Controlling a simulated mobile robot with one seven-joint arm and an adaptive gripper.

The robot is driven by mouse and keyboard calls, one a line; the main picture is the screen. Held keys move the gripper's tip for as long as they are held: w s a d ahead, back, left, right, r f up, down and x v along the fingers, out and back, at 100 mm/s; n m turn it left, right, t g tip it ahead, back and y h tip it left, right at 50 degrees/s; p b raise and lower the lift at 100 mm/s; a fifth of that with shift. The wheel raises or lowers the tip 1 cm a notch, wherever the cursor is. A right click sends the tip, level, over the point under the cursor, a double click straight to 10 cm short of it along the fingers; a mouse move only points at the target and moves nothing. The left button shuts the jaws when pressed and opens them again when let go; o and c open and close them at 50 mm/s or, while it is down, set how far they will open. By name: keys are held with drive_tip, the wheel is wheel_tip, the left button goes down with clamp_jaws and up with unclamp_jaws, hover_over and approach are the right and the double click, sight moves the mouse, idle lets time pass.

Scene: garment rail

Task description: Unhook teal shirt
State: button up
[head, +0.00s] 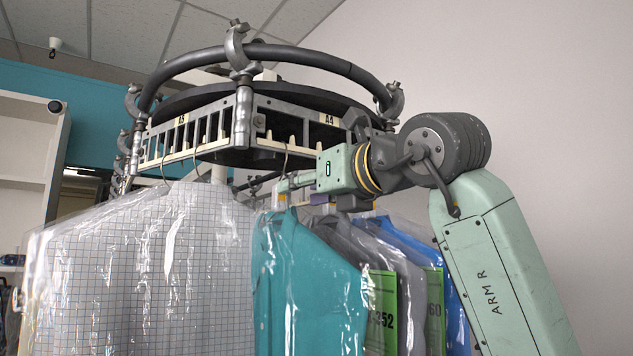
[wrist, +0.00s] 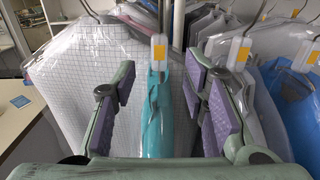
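The teal shirt (head: 308,290) hangs in clear plastic from the round rail (head: 205,132). In the wrist view the shirt (wrist: 157,115) shows edge-on below a pale hanger neck (wrist: 158,48) with a yellow tag. My gripper (head: 292,183) is just above the shirt's shoulders, below the rail's slotted rim. Gaps show between both pads and the hanger. The hook's seat in the rail is not clear.
A checked white shirt (head: 140,265) in plastic hangs close on the left. Grey garments (head: 350,245) and a blue one (head: 425,255) hang close on the right, some with green number tags (head: 382,310). A counter (wrist: 25,120) stands at the left in the wrist view.

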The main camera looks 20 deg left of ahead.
sight(283, 175)
drive_tip(key=shift+p+x, duration=0.3)
drive_tip(key=shift+x, duration=4.2)
drive_tip(key=shift+c, duration=0.5)
clamp_jaws()
drive_tip(key=shift+r, duration=0.1)
drive_tip(key=shift+r, duration=1.65)
drive_tip(key=shift+b+v, duration=0.8)
drive_tip(key=shift+v, duration=2.75)
